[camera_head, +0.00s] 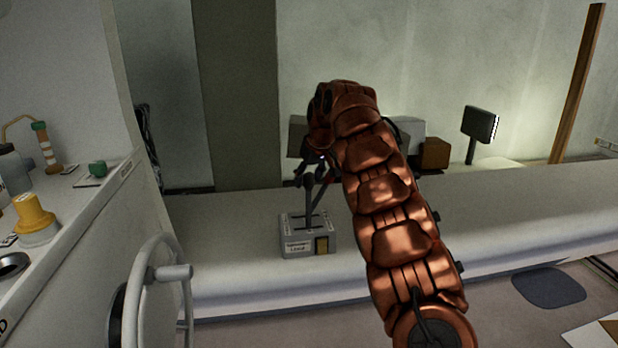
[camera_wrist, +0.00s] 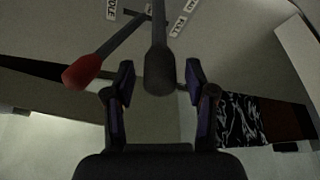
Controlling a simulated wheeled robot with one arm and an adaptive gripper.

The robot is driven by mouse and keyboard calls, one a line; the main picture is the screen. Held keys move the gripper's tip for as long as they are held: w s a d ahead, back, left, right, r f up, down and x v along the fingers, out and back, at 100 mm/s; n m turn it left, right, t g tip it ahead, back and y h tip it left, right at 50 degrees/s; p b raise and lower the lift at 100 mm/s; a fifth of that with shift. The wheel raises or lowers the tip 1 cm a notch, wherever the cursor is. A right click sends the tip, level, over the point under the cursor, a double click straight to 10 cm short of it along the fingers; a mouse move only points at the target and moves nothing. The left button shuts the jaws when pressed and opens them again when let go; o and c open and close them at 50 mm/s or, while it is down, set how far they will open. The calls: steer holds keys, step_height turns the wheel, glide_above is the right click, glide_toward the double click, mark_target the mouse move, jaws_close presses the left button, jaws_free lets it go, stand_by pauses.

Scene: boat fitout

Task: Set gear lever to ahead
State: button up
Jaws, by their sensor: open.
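A grey control box (camera_head: 305,243) with two levers stands on the white ledge. The dark-knobbed lever (camera_head: 309,192) rises from it roughly upright; its knob (camera_wrist: 159,72) is between my open fingers in the wrist view, with no clear contact on either side. The red-knobbed lever (camera_wrist: 82,71) leans to the left there, outside the left finger. My gripper (camera_head: 312,172) is open at the lever tops, partly hidden by my arm.
A grey wheel (camera_head: 160,290) stands at the lower left, near the box. The ledge (camera_head: 500,215) right of my arm is clear.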

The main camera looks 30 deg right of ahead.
steer(key=shift+c, duration=0.5)
jaws_close()
